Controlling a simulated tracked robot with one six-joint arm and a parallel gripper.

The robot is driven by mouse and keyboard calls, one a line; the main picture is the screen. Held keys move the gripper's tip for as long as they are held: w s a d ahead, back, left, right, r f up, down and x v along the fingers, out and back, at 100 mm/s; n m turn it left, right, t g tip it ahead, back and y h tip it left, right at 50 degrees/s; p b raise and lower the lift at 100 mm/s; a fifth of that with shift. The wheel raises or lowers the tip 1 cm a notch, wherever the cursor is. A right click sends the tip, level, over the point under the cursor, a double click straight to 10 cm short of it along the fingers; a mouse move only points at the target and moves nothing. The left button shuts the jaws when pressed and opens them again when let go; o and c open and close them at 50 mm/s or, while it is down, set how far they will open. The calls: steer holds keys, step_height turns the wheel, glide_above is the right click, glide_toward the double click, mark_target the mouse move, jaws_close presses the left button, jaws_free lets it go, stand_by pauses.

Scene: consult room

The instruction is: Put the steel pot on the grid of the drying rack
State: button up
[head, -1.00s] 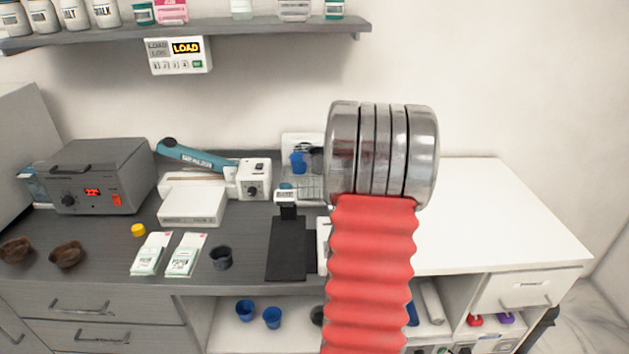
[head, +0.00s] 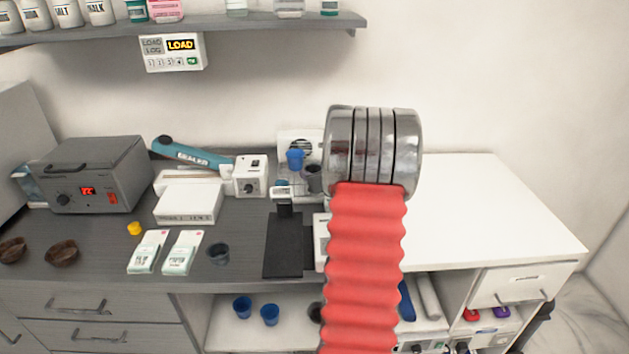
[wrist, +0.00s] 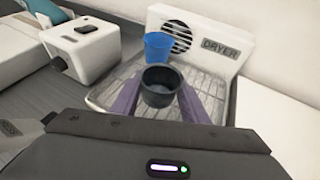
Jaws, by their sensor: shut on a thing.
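My gripper (wrist: 161,96) has its two purple fingers shut on the dark grey steel pot (wrist: 162,86), which is upright and open at the top. The pot also shows in the head view (head: 313,179), just left of my arm. The drying rack's wire grid (wrist: 115,98) lies below and around the pot in the wrist view, in front of the white panel marked DRYER (wrist: 217,50). I cannot tell whether the pot's base touches the grid. In the head view my gripper is hidden behind my arm.
A blue cup (wrist: 158,46) stands on the rack just behind the pot. A white box with a dark knob (wrist: 80,47) is left of the rack. Another dark cup (head: 218,253) stands on the counter. The white worktop (head: 470,215) at the right is clear.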

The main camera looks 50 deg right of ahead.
steer(key=shift+f, duration=1.4)
steer(key=shift+f, duration=0.1)
steer(key=o, duration=1.1)
steer(key=shift+c, duration=0.2)
steer(key=shift+v, duration=0.75)
steer(key=v, duration=1)
steer(key=shift+s, duration=0.2)
steer(key=shift+a, duration=0.1)
